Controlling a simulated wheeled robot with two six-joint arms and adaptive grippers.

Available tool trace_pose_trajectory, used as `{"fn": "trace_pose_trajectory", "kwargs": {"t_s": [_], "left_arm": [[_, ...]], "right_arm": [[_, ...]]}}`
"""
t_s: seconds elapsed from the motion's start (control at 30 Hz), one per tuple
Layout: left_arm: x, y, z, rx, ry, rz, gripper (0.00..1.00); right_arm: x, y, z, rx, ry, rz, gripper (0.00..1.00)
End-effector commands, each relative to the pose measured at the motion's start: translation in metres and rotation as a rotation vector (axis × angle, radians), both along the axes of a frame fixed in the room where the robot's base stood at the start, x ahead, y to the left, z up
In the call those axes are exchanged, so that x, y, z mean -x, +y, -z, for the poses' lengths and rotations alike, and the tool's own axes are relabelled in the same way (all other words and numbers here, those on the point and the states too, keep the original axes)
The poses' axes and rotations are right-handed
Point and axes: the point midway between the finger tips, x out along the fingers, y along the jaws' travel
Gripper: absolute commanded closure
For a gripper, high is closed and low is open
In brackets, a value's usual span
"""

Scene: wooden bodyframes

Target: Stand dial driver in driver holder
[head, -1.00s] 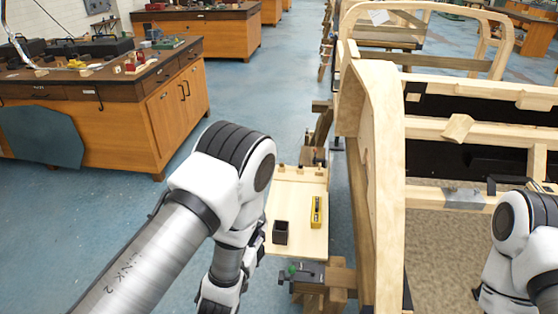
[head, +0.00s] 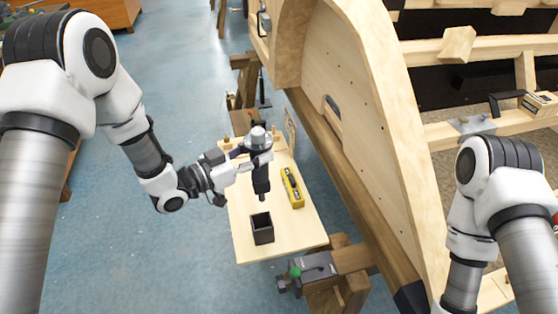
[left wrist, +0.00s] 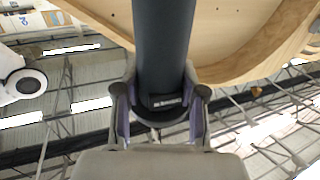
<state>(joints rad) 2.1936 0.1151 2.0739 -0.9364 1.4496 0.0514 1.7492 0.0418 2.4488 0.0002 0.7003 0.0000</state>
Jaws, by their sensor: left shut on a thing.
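The dial driver (head: 261,178) hangs roughly upright above the wooden board, its grey round head up and its dark shaft down. My left gripper (head: 250,158) is shut on it from the left. In the left wrist view, the purple-padded fingers (left wrist: 159,112) close on both sides of the driver's dark cylinder (left wrist: 165,45). The driver holder (head: 263,232), a small dark open-topped square box, stands on the board. In the picture the driver's tip lies just above the holder's opening, apart from it. My right arm shows at the right, but its gripper is out of view.
The large wooden bodyframe (head: 365,120) rises to the right. Open blue floor (head: 130,260) lies left.

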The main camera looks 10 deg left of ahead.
Motion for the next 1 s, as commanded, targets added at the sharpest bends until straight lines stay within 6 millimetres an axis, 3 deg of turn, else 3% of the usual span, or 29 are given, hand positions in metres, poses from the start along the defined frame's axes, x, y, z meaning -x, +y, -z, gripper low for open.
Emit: {"fn": "trace_pose_trajectory", "kwargs": {"t_s": [0.43,1.0], "left_arm": [[0.003,0.001,-0.003,0.001,-0.003,0.027,1.0],[0.003,0.001,0.039,0.002,-0.003,0.027,1.0]], "right_arm": [[0.0,0.0,0.001,0.0,0.001,-0.002,0.6],[0.001,0.001,0.033,0.0,0.001,-0.002,0.6]]}}
